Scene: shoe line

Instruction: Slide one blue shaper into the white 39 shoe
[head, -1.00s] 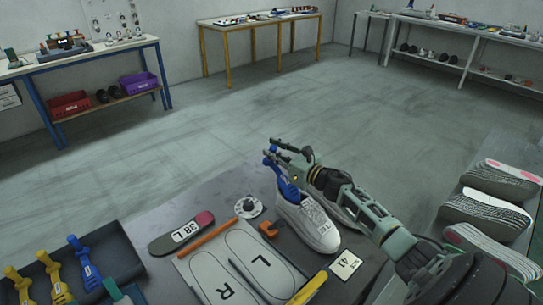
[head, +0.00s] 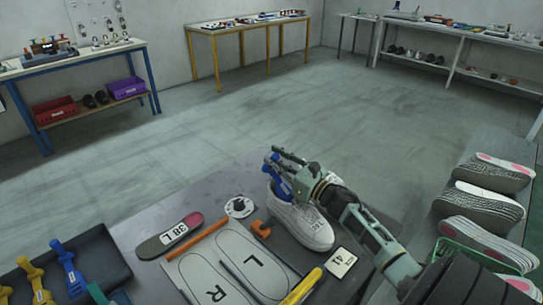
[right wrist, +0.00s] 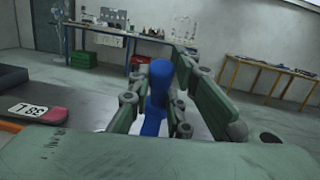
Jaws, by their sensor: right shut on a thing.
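A white shoe (head: 306,228) stands on the dark table in the head view, toe toward the lower right; I cannot read a size on it. My right gripper (head: 283,166) is shut on a blue shaper (head: 280,187) above the heel end. The shaper's lower part is hidden in the shoe opening; its depth is unclear. In the right wrist view the blue shaper (right wrist: 155,100) stands upright between the fingers (right wrist: 157,101). Another blue shaper (head: 69,268) lies in the dark tray at lower left. My left gripper is out of view.
A card marked 41 (head: 340,262) lies beside the toe.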

